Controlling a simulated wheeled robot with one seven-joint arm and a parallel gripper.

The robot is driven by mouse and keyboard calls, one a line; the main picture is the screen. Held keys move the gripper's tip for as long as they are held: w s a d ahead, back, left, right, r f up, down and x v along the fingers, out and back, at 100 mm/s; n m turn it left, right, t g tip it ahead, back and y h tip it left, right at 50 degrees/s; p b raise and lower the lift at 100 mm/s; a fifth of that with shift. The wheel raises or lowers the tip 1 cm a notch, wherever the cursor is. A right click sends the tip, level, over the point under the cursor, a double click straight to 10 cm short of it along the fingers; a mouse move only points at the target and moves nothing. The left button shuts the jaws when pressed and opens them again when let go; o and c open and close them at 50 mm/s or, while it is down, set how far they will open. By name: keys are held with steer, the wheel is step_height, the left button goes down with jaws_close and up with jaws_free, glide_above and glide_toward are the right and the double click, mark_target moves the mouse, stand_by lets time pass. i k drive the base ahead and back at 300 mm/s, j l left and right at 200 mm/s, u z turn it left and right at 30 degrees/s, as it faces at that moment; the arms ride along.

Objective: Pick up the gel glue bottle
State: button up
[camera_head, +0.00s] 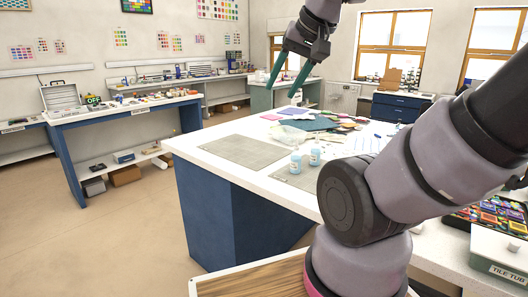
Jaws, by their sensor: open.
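Two small bottles with pale blue bodies and light tops stand upright side by side on the white worktable (215,176). One is the left bottle (296,164); the other is the right bottle (315,155), slightly farther back. Their labels are too small to read, so I cannot tell which is the gel glue bottle. My gripper (280,93) has two teal fingers, spread apart with nothing between them. It hangs in the air, above the bottles in the picture and clear of them.
Grey mats (245,150) lie on the worktable, with coloured sheets (308,123) behind the bottles. A tray of coloured pieces (497,213) and a labelled tile tub (498,262) are at right. A blue bench (130,109) stands at left, with open floor before it.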

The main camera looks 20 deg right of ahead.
mark_target(296, 160)
steer(key=i+j+z, duration=0.5)
steer(key=j, duration=0.3)
steer(key=i+j+z, duration=0.3)
steer(key=j+z, duration=0.15)
steer(key=z, duration=0.45)
steer(key=i+j, duration=0.05)
